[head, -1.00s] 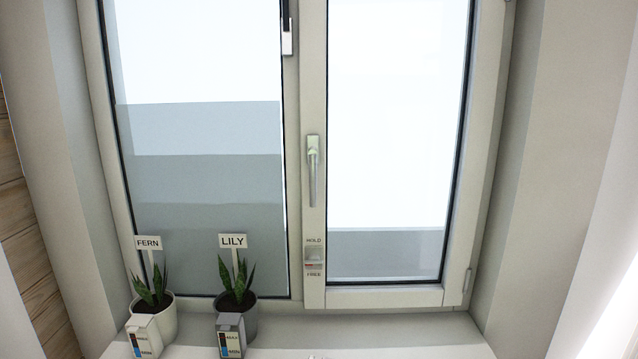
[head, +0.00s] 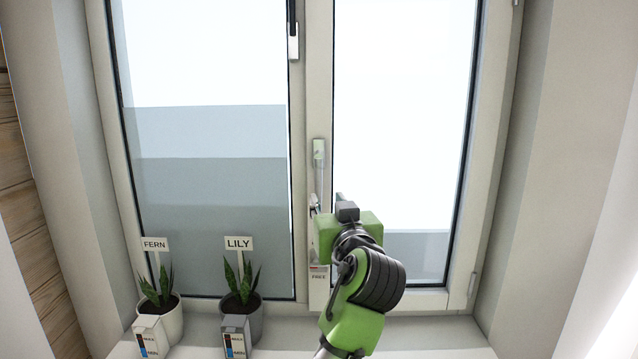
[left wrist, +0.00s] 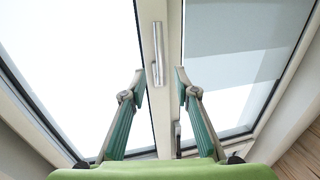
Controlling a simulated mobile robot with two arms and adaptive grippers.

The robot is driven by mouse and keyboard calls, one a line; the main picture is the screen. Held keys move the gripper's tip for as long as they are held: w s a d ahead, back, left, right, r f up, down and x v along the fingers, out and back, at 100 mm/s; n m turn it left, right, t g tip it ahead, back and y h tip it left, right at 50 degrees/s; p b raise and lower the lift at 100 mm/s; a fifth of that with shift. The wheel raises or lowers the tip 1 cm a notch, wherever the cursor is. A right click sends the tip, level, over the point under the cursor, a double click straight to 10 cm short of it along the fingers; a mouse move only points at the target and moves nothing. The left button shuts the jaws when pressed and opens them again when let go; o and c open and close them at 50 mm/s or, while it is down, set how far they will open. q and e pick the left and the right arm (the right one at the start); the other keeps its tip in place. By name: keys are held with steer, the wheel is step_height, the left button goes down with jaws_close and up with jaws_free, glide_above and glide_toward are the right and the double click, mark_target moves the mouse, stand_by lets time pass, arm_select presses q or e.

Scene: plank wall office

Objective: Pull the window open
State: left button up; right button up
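The window (head: 318,110) has a pale frame with two glass panes and looks closed. Its handle (head: 319,152) is on the middle post; its upper end shows in the head view, and my gripper hides its lower part. My left gripper (head: 327,200) is in front of the post, over the lower handle. In the left wrist view the two fingers (left wrist: 160,74) are spread apart, and the silver handle (left wrist: 158,45) shows between and beyond the tips, apart from both. A small latch (head: 318,269) marked FREE sits below, partly hidden. My right gripper is out of view.
Two potted plants labelled FERN (head: 159,287) and LILY (head: 241,284) stand on the left of the sill (head: 440,329). Small level boxes (head: 151,337) stand in front of them, another (head: 236,337) by the lily. The right sill is clear. Walls flank the window.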

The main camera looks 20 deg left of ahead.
mark_target(319, 187)
arm_select(q)
steer(key=p+x, duration=0.4)
steer(key=x, duration=0.7)
steer(key=shift+s, duration=0.1)
jaws_close()
